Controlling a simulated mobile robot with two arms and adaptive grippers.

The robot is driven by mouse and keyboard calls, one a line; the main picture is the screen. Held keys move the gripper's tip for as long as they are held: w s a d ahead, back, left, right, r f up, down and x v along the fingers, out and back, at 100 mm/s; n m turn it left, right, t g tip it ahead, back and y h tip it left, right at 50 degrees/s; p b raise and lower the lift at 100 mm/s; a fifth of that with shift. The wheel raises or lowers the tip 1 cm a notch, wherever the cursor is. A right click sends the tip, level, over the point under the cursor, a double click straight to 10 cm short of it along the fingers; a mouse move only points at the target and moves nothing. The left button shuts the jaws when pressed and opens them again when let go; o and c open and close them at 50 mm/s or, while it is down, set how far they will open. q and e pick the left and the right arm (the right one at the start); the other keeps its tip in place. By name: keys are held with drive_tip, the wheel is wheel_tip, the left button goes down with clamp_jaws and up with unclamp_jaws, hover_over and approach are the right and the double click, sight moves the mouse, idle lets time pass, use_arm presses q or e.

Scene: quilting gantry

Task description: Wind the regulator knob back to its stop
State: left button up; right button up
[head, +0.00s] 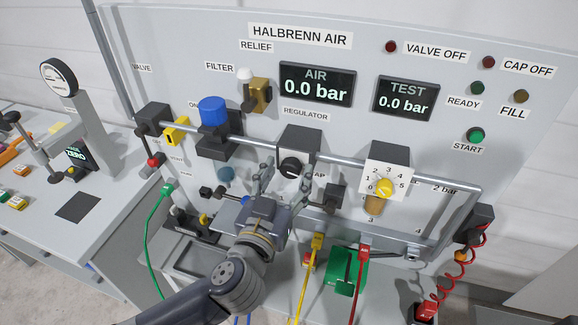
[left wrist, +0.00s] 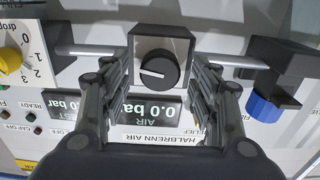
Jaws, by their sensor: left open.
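The regulator knob (head: 291,167) is round and black, on the front of a dark block under the REGULATOR label. In the left wrist view the knob (left wrist: 158,71) shows a white pointer line directed to the left in the picture. My left gripper (head: 287,178) is open in front of the knob. In the left wrist view its two fingers (left wrist: 162,78) stand one on each side of the knob, with gaps visible; the depth between fingertips and knob is hard to tell. My right gripper is not in view.
A pale pipe (head: 340,158) runs across the panel past the block. A yellow dial (head: 385,187) is to the right, a blue knob (head: 212,110) to the left. The AIR display (head: 316,86) and TEST display (head: 405,98) both read 0.0 bar. Hoses hang below.

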use_arm(q)
drive_tip(key=shift+x, duration=0.85)
drive_tip(key=c, duration=1.1)
drive_tip(key=shift+o, duration=0.2)
